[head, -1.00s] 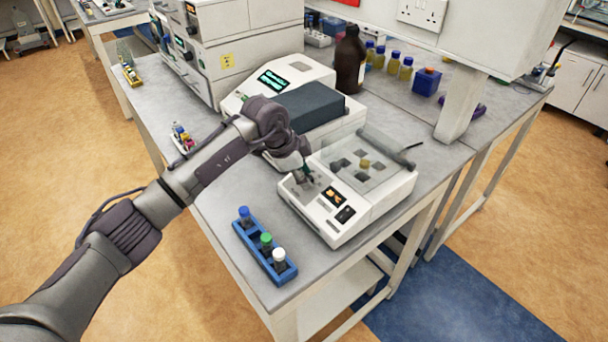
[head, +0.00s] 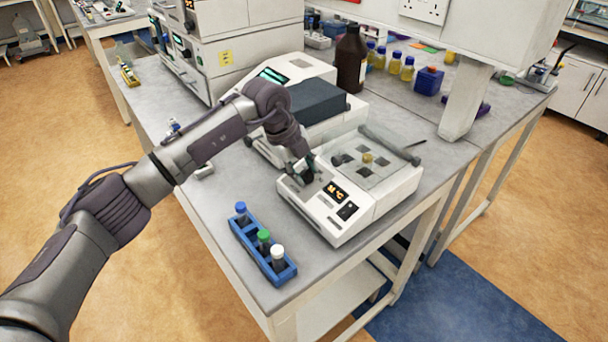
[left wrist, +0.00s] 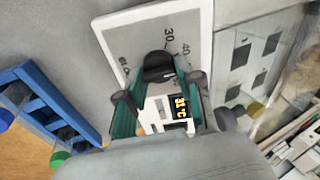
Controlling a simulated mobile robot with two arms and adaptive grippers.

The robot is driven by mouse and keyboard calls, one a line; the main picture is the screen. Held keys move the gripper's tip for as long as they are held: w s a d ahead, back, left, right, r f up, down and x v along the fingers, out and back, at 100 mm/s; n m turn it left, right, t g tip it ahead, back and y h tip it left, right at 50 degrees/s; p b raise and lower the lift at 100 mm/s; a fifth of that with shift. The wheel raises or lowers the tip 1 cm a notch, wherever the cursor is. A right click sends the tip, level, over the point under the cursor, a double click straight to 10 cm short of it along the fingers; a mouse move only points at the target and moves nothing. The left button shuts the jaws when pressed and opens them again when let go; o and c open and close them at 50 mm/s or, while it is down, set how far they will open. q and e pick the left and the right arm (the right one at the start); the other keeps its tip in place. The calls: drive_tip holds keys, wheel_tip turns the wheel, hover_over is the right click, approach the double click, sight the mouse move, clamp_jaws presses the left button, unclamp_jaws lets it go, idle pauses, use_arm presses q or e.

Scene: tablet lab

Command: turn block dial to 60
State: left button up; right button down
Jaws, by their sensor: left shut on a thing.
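The white block heater (head: 328,222) stands at the table's front right, with a lit orange display (head: 337,192) on its sloped panel. In the left wrist view the display (left wrist: 180,106) seems to read 31 °C. The black block dial (left wrist: 158,67) sits on the panel inside a printed scale where 30 and 40 can be read. My left gripper (head: 306,176) reaches down onto the panel and hides most of the dial in the head view. In the left wrist view its teal fingers (left wrist: 157,92) are shut on the dial, one on each side. My right gripper is not in view.
A blue rack (head: 245,240) with capped tubes stands left of the heater near the table edge. A clear lid (head: 385,150) covers the heater's wells and a yellow-capped vial. A grey-topped instrument (head: 318,103) stands behind, with a brown bottle (head: 351,60) beyond.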

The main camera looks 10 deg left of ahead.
use_arm(q)
drive_tip(key=m+b, duration=0.2)
drive_tip(key=m, duration=0.1)
drive_tip(key=shift+m, duration=0.4)
drive_tip(key=m+b, duration=0.1)
drive_tip(key=m, duration=0.2)
drive_tip(key=shift+m+y+b, duration=0.3)
drive_tip(key=shift+b, duration=0.05)
drive_tip(key=m+b, duration=0.1)
drive_tip(key=m, duration=0.2)
drive_tip(key=shift+a, duration=0.1)
drive_tip(key=shift+m+b, duration=0.6)
drive_tip(key=shift+m, duration=0.6)
drive_tip(key=o, duration=1.2)
drive_tip(key=shift+c, duration=0.2)
drive_tip(key=v, duration=1.2)
drive_tip(key=shift+w, duration=0.2)
